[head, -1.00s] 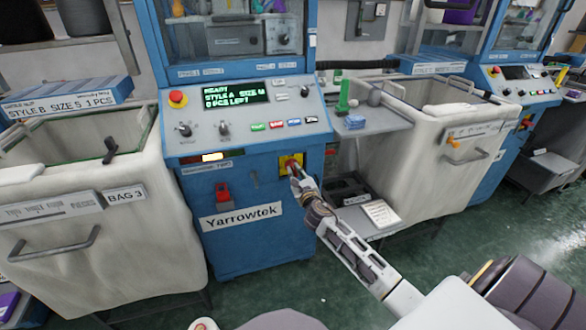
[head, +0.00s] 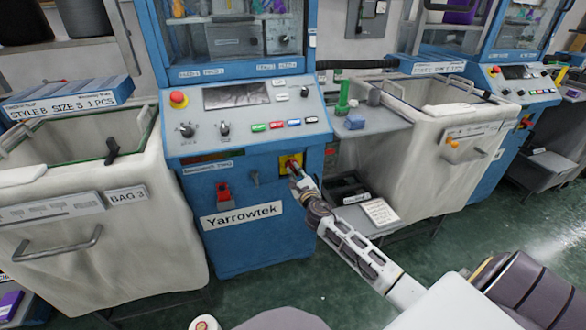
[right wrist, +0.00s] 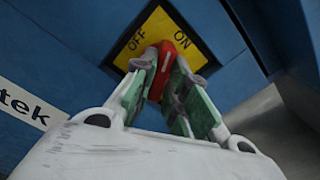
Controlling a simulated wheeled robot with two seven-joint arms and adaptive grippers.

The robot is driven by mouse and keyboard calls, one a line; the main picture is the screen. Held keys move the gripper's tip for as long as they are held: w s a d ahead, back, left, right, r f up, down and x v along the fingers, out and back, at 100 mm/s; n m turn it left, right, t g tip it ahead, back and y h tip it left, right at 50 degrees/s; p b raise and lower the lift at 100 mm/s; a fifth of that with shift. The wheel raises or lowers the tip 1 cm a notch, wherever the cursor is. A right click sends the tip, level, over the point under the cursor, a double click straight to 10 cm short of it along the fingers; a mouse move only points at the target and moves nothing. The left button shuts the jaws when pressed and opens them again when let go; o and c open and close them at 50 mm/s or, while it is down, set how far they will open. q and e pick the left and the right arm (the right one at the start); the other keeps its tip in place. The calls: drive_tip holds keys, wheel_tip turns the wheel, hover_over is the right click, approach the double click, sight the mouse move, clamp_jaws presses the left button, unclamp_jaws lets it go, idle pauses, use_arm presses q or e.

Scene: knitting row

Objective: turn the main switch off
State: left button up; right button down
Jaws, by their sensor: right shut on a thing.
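The main switch is a red handle (right wrist: 160,72) on a yellow plate (right wrist: 203,32) marked OFF at the left and ON at the right. The plate also shows in the head view (head: 291,158), low on the front of the blue Yarrowtek machine (head: 244,243). My right gripper (right wrist: 168,88) is shut on the red handle, with a green-padded finger on each side of it. In the head view the gripper (head: 294,172) hides most of the handle. The machine's display (head: 236,95) is dark. My left gripper is not in view.
A red emergency button (head: 179,98) and knobs sit on the sloping panel above. A red part (head: 222,190) is on the front left of the plate. Fabric bins stand at the left (head: 95,230) and right (head: 440,160). A small grey shelf (head: 375,135) juts out at the right.

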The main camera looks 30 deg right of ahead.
drive_tip(key=shift+n+p, duration=1.35)
drive_tip(key=shift+n, duration=0.25)
drive_tip(key=shift+a+n+p, duration=0.1)
drive_tip(key=shift+n+p, duration=1.2)
drive_tip(key=shift+p, duration=0.05)
drive_tip(key=shift+n+p, duration=3.2)
drive_tip(key=shift+p, duration=0.25)
drive_tip(key=shift+f, duration=0.1)
drive_tip(key=c, duration=1.7)
unclamp_jaws()
drive_tip(key=shift+p+v, duration=0.65)
drive_tip(key=shift+v, duration=0.3)
drive_tip(key=shift+p+v, duration=1)
drive_tip(key=shift+v, duration=1)
